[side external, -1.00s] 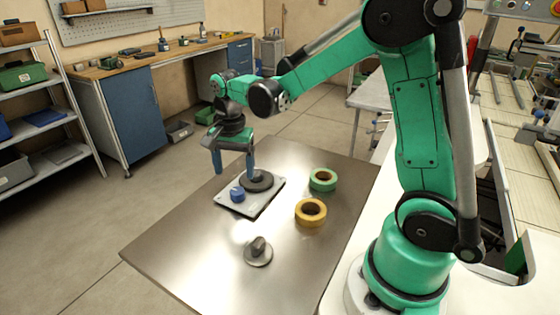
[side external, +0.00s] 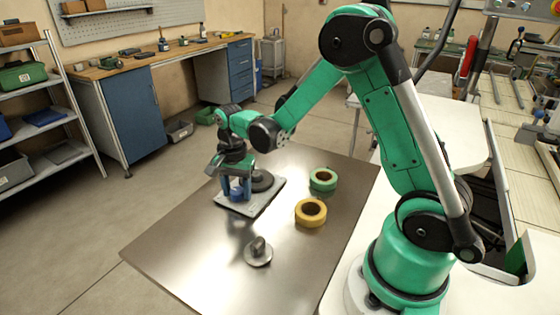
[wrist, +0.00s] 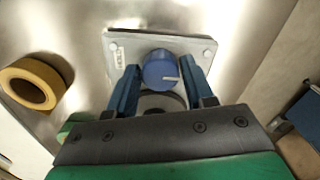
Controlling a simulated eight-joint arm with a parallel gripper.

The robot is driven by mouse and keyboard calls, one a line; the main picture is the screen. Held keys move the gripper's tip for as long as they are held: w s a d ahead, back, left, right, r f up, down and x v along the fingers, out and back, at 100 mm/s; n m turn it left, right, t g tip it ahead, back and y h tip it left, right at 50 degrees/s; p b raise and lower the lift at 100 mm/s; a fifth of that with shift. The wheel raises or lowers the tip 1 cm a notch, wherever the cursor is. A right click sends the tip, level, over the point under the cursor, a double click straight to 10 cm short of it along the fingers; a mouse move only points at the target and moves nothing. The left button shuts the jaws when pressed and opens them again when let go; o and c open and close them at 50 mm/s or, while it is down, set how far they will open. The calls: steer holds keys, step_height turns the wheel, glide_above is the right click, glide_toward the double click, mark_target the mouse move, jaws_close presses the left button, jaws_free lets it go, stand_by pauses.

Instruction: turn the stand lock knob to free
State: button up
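The blue lock knob (wrist: 158,68) sits on a light grey plate (wrist: 200,46), with a pale pointer line on its top towards the right in the wrist view. In the side view, the knob (side external: 236,193) is partly covered by my fingers. My gripper (wrist: 161,75) points down, one blue finger on each side of the knob. The fingers look spread, with narrow gaps to the knob; whether either touches is hard to tell. A dark round disc (side external: 262,180) lies on the plate beside the knob and shows partly between my fingers in the wrist view.
A green tape reel (side external: 323,179) and a yellow tape reel (side external: 311,212) lie on the metal table (side external: 190,255), right of the plate. A grey round-based piece with an upright part (side external: 258,251) stands nearer the front. The table's front left is clear.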

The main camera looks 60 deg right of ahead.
jaws_close()
steer(key=shift+n, duration=0.3)
steer(key=n, duration=0.8)
steer(key=shift+n, duration=0.4)
steer(key=n, duration=0.4)
steer(key=shift+n, duration=2.2)
